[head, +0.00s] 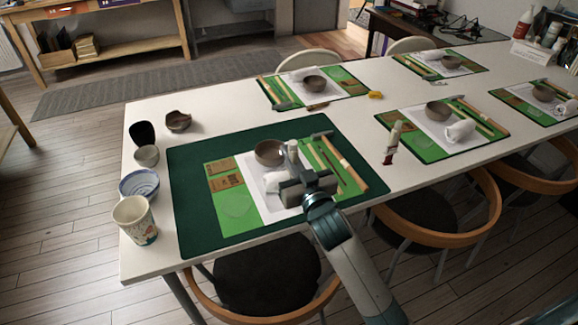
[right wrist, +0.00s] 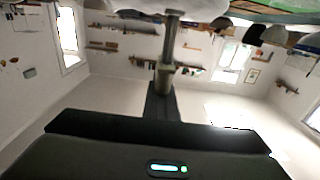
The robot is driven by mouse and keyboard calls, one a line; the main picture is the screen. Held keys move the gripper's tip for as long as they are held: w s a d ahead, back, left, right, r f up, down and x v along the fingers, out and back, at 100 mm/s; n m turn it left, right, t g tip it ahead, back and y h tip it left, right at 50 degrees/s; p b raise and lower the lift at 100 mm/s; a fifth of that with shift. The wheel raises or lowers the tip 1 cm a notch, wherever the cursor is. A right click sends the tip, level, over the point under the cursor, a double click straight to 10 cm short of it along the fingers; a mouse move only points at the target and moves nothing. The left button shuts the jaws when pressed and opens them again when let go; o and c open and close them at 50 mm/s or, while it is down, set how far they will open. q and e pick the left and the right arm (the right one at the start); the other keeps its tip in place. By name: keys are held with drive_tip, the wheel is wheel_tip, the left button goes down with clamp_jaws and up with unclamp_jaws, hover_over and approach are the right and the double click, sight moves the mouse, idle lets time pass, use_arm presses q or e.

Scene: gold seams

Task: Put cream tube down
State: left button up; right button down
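My right gripper (head: 297,180) reaches in from the lower right over the near place setting. A pale, slim upright piece, which looks like the cream tube (head: 291,150), rises from between its fingers. The fingers seem shut on it, above the white sheet and beside the brown bowl (head: 268,152). In the right wrist view a narrow grey post (right wrist: 166,60) stands out from the dark gripper body; the tube's outline is hard to tell there. A white roll (head: 273,181) lies just left of the gripper, partly hidden. My left gripper is not in view.
The dark green mat (head: 190,205) has bare margins at left. A cup (head: 134,219), blue-white bowl (head: 139,184) and broken brown bowl (head: 178,121) stand left of it. Wooden sticks (head: 345,165) lie right of the gripper. A cream-and-red item (head: 393,139) is farther right.

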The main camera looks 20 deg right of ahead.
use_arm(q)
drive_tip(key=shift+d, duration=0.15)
use_arm(e)
drive_tip(key=shift+f, duration=1.9)
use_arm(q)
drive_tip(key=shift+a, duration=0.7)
use_arm(e)
drive_tip(key=shift+f, duration=0.1)
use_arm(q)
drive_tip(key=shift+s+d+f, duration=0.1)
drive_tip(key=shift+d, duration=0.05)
use_arm(e)
drive_tip(key=shift+f, duration=0.25)
drive_tip(key=c, duration=2.1)
unclamp_jaws()
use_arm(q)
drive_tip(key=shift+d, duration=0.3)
use_arm(e)
drive_tip(key=shift+r, duration=0.1)
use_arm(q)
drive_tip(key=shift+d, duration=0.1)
